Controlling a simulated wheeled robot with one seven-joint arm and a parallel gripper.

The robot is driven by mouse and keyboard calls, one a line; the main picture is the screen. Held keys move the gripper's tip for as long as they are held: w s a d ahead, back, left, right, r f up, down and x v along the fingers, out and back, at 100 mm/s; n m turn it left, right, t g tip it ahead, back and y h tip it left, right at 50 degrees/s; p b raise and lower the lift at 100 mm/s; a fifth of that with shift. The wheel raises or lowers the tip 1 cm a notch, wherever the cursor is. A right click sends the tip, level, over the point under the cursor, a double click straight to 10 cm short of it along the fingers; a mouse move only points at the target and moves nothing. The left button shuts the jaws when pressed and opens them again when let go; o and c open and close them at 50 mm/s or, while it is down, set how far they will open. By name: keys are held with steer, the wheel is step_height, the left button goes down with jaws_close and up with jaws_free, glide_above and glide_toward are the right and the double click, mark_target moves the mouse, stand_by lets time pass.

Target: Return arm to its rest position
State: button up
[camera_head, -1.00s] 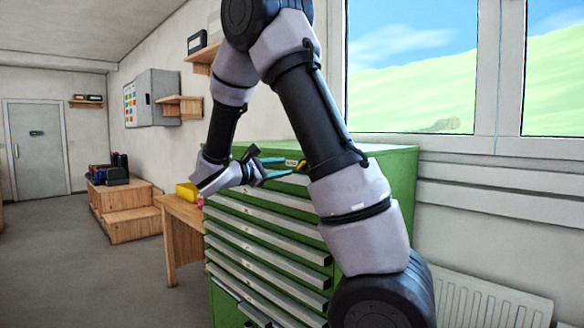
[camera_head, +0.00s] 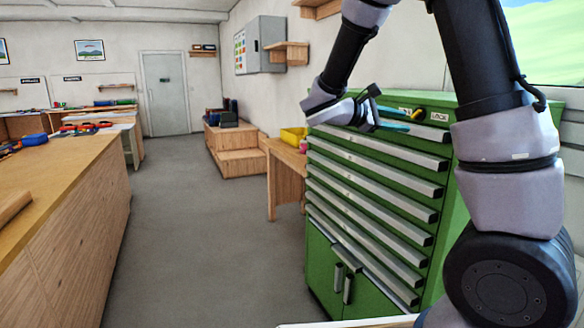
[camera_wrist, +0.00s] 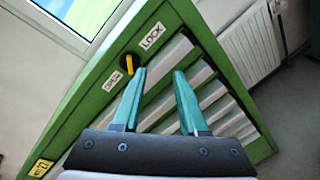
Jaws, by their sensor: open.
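My gripper (camera_head: 392,120) is in front of the top of a green drawer cabinet (camera_head: 462,195) in the head view. In the wrist view its two teal fingers (camera_wrist: 158,102) are apart, with nothing between them. Beyond the fingertips in the wrist view are the cabinet's green front (camera_wrist: 100,98), a black and yellow lock knob (camera_wrist: 127,62), and OPEN and LOCK labels. I cannot tell the exact gap between the fingers and the cabinet. My arm is bent, coming down from the top of the head view.
A wooden workbench (camera_head: 60,190) with tools stands at the left. A wooden table (camera_head: 285,170) with a yellow bin (camera_head: 293,136) is beside the cabinet. Wooden steps (camera_head: 232,148) stand farther back. The grey floor (camera_head: 190,235) between bench and cabinet is clear.

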steer(key=s+d+f+m+g+y, duration=0.25)
steer(key=s+m+y, duration=0.55)
steer(key=s, duration=0.6)
steer(key=s+a+r+m+t+y, duration=0.2)
steer(key=a+m+y, duration=0.1)
steer(key=a+y, duration=0.1)
steer(key=s+a+r+m+t+y, duration=0.3)
steer(key=a+m+y, duration=0.1)
steer(key=a, duration=0.3)
steer(key=shift+s+r+t+y, duration=0.35)
steer(key=shift+y, duration=0.45)
